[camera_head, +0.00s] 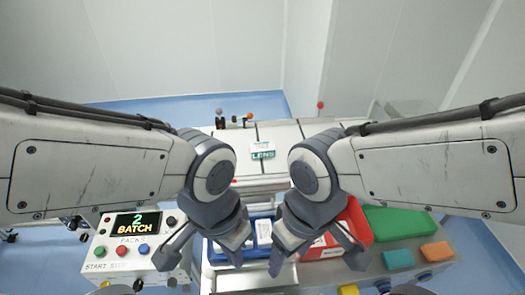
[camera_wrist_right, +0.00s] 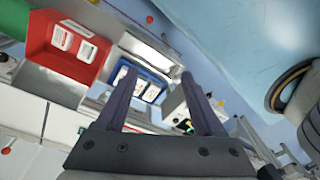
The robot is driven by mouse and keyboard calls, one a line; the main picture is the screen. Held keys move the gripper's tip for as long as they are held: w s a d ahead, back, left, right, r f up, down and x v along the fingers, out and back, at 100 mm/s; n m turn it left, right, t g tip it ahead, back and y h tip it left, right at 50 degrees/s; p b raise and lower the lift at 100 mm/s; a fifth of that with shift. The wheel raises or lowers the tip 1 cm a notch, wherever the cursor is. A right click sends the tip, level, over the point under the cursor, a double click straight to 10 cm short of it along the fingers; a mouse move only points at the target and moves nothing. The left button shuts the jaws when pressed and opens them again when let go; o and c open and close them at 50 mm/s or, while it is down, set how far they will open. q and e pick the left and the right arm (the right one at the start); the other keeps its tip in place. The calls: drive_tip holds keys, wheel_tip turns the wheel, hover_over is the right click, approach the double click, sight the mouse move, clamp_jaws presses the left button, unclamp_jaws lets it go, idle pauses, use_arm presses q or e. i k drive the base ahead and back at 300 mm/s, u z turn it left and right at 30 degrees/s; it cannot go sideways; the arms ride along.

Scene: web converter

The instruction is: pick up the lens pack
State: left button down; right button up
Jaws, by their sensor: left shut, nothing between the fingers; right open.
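In the head view, a small teal label reading LENS (camera_head: 263,155) lies on the pale conveyor surface beyond my grippers. Whether it belongs to a lens pack is hard to tell. A blue tray (camera_wrist_right: 147,101) with white packs (camera_wrist_right: 152,93) shows in the right wrist view, beyond and between the right fingers. My left gripper (camera_head: 238,250) is shut and empty above the tray area. My right gripper (camera_wrist_right: 158,74) is open, with nothing between its fingers. In the head view my right gripper (camera_head: 290,255) partly hides the tray and its packs.
A red bin (camera_wrist_right: 48,39) with white packs stands beside the blue tray. A green bin (camera_head: 395,222) and teal and orange blocks (camera_head: 436,252) are at the right. A control box (camera_head: 128,248) with a BATCH display stands at the left.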

sight(266, 149)
drive_tip(key=u, duration=1.95)
drive_tip(key=k, duration=1)
drive_tip(key=z, duration=0.85)
drive_tip(key=i, duration=1.05)
drive_tip(key=z, duration=0.05)
